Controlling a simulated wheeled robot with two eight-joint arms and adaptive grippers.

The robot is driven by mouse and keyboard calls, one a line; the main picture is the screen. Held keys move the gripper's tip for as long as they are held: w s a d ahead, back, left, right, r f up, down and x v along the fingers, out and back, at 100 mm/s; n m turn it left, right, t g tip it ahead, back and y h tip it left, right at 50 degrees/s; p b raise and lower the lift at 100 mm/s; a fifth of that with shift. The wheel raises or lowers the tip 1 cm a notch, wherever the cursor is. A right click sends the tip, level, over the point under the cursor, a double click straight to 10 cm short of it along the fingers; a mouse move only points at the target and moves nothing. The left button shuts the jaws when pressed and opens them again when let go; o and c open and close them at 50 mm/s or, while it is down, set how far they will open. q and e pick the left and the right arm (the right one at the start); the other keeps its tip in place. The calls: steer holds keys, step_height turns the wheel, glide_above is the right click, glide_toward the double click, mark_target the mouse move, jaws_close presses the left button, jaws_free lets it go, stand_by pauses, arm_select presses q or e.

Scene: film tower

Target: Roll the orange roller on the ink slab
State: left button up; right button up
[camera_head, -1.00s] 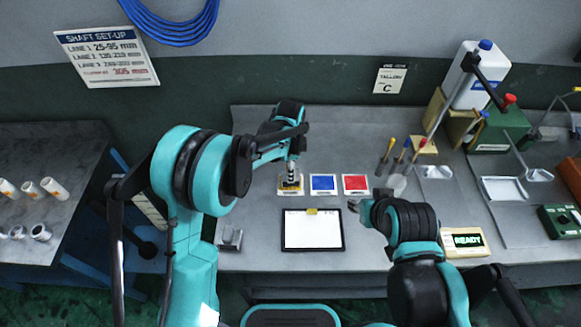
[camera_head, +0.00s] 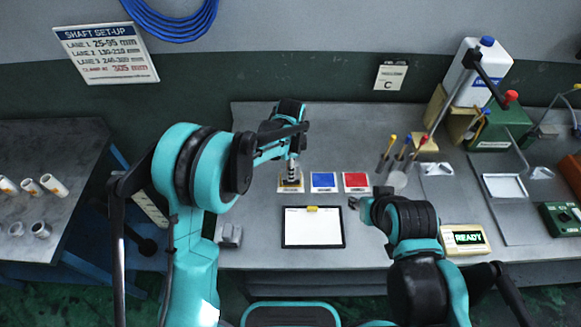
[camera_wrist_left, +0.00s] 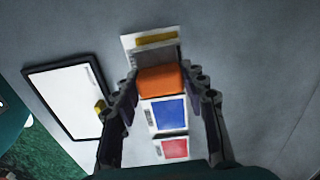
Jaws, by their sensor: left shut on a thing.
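The orange roller (camera_wrist_left: 163,80) shows between the fingers of my left gripper (camera_wrist_left: 164,92) in the left wrist view. My left gripper (camera_head: 291,173) is shut on it and points down over the yellow ink slab (camera_head: 283,188) in the head view, mostly covering the roller there. The yellow slab (camera_wrist_left: 155,39) shows just past the roller in the wrist view; I cannot tell whether they touch. A blue slab (camera_head: 323,182) and a red slab (camera_head: 356,182) lie in a row to its right. My right gripper (camera_head: 354,203) hangs near the red slab; its jaws are too small to read.
A clipboard with white paper (camera_head: 313,228) lies in front of the slabs. Upright tools with coloured handles (camera_head: 405,150) and a READY box (camera_head: 466,239) are to the right. A small grey block (camera_head: 229,235) sits at the bench's left front.

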arm_select(q)
steer(key=shift+f+b, duration=0.45)
steer(key=shift+b, duration=0.05)
stand_by(1.4)
steer(key=shift+r+p, duration=2.15)
steer(key=shift+r, duration=1.4)
